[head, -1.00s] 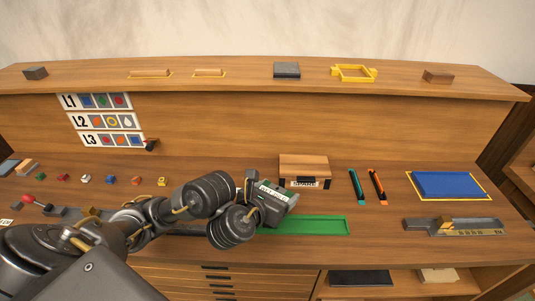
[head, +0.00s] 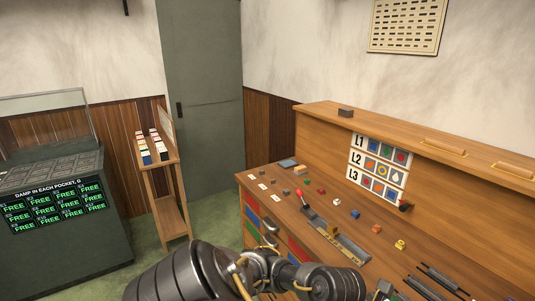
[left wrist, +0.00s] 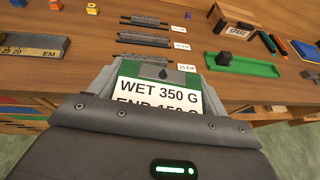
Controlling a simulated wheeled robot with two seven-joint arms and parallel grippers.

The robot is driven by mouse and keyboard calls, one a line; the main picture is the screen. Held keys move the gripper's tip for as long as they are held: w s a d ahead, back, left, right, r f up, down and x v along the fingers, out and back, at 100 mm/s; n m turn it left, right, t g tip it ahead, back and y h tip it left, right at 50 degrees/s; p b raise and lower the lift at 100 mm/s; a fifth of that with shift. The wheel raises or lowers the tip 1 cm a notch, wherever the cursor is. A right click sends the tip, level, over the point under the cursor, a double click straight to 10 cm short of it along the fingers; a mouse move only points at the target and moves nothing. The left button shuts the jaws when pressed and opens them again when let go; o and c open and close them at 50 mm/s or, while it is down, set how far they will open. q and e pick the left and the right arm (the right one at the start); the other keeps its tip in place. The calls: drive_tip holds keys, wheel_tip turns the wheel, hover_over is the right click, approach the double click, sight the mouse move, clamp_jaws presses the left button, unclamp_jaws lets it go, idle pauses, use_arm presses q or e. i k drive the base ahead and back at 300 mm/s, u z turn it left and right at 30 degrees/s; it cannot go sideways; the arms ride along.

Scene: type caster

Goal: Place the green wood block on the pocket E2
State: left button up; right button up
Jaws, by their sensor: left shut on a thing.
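My left gripper (left wrist: 156,82) is shut on a green block (left wrist: 130,68) in the left wrist view. The block carries a white label reading "WET 350 G", with a drop mark above it and a second line partly covered. The gripper holds it above the wooden bench. In the head view my left arm comes in along the bottom, and the block cannot be made out clearly there. A dark cabinet (head: 60,170) at the far left has a grid of pockets on top and a display of green "FREE" readings; pocket E2 cannot be picked out. My right gripper is not in view.
A narrow wooden stand (head: 170,195) with cards is between the cabinet and the bench (head: 270,180). Green floor (head: 215,225) is open between them. In the left wrist view, a green tray (left wrist: 240,67) and several dark ridged strips (left wrist: 143,40) lie beyond the gripper.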

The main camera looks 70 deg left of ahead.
sight(45, 165)
drive_tip(key=u, duration=0.7)
drive_tip(key=k, duration=0.95)
drive_tip(key=u, duration=1.2)
drive_tip(key=i, duration=0.75)
drive_tip(key=u, duration=1.55)
drive_tip(key=i, duration=1.6)
drive_tip(key=u, duration=0.3)
drive_tip(key=i, duration=1.95)
drive_tip(key=z, duration=0.8)
drive_tip(key=i, duration=0.65)
drive_tip(key=z, duration=0.3)
